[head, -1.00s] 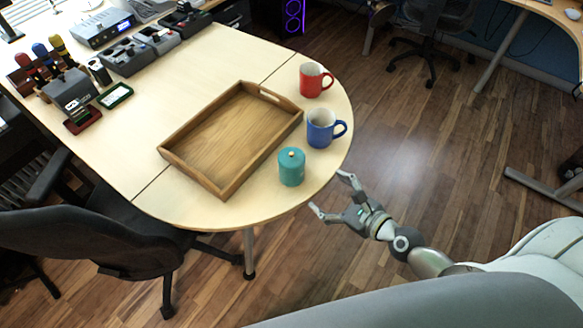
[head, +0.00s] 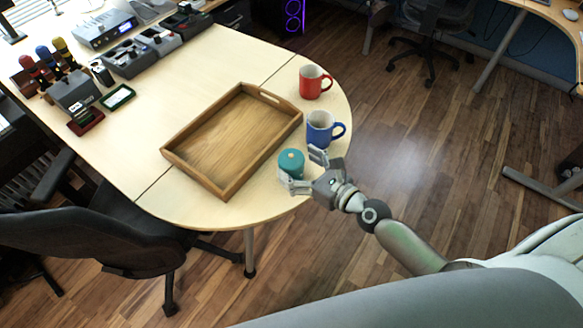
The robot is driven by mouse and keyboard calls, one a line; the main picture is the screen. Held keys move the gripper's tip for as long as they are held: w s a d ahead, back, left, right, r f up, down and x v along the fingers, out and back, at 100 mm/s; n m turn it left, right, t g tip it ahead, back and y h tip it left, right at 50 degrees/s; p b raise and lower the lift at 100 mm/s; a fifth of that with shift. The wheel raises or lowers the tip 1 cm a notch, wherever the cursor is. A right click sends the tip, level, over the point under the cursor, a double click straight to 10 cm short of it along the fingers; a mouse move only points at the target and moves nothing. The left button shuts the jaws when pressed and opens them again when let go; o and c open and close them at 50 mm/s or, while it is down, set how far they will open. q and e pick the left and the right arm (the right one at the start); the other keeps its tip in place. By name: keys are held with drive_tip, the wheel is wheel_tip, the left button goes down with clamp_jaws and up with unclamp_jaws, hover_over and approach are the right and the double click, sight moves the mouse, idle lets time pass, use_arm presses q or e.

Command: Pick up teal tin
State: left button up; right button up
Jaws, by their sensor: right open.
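The teal tin (head: 291,161) stands upright on the rounded end of the light wooden table, with a small knob on its lid. It is just right of the tray's near right side. My right gripper (head: 303,172) is open, with one finger on the near side of the tin and the other on its far right side. The tin's lower part is partly hidden by the gripper. I cannot tell whether the fingers touch it. My left gripper does not show.
An empty wooden tray (head: 185,169) lies left of the tin. A blue mug (head: 319,131) stands close behind the gripper's far finger, and a red mug (head: 311,83) is farther back. The table (head: 203,213) has bare room in front of the tray. An office chair (head: 95,235) is at left.

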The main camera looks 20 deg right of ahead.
sight(291, 159)
drive_tip(key=shift+x, duration=1.6)
drive_tip(key=shift+s, duration=0.1)
drive_tip(key=c, duration=1.1)
